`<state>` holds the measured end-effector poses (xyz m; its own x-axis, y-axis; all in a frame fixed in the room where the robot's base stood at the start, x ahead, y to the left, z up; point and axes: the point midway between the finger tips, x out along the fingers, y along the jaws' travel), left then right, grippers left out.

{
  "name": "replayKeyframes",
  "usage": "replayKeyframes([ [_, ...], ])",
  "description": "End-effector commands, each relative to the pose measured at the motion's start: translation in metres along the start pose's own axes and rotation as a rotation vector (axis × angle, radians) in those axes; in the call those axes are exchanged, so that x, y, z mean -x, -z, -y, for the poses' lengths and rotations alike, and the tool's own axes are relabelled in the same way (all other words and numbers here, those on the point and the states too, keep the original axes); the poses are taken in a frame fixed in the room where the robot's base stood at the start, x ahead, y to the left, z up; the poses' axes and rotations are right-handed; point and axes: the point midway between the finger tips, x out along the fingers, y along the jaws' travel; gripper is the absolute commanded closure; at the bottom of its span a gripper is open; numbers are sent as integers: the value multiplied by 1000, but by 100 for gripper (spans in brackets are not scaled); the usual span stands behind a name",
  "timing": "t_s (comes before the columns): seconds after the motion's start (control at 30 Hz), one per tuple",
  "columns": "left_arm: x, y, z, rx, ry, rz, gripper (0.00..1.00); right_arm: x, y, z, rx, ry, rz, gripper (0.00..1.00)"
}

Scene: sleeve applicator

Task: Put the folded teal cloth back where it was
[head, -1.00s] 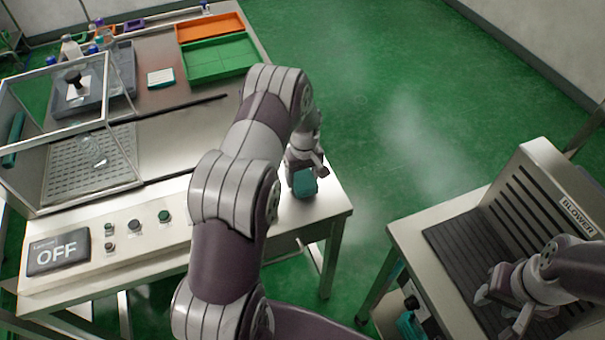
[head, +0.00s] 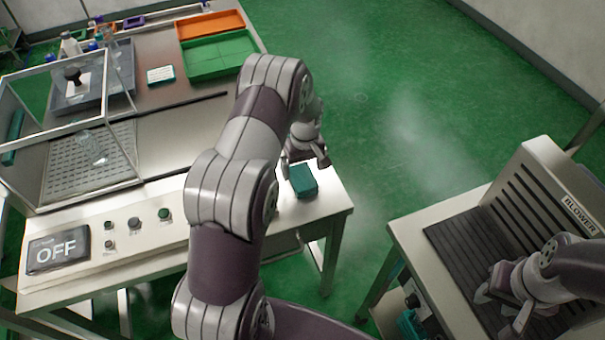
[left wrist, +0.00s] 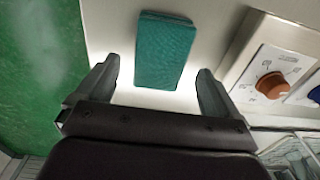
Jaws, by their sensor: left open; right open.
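The folded teal cloth (head: 302,181) lies on the bare right end of the steel bench, near its front corner. It also shows in the left wrist view (left wrist: 165,50), flat on the pale surface. My left gripper (head: 307,160) is just above and behind the cloth, open and empty. In the left wrist view its two fingers (left wrist: 157,92) stand apart, with the cloth beyond them and not between them. My right gripper (head: 505,308) is at the lower right, over the dark slatted plate of the blower stand. It is open, and I see nothing in it.
A control strip with knobs (head: 135,225) and an OFF display (head: 58,250) runs along the bench front. A clear-walled enclosure (head: 70,130) stands at left. Green (head: 218,58) and orange (head: 210,25) trays lie at the back. The blower stand (head: 455,225) is across a floor gap.

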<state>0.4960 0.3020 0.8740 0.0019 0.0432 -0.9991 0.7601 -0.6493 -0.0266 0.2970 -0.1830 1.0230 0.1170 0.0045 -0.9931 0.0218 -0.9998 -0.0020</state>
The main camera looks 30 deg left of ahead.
Motion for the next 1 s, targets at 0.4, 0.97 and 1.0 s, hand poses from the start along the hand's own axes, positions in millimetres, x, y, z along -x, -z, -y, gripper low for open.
replayKeyframes([
  [0.4, 86, -3, 0, -11, -1, -1, 5, -12, -2, 0, 0, 0, 0, 57],
  [0.97, 143, -214, 77, -881, -96, -93, 5, -12, -2, 0, 0, 0, 0, 57],
  [1.0, 143, -215, 78, -887, -96, -93, 5, -12, -2, 0, 0, 0, 0, 57],
])
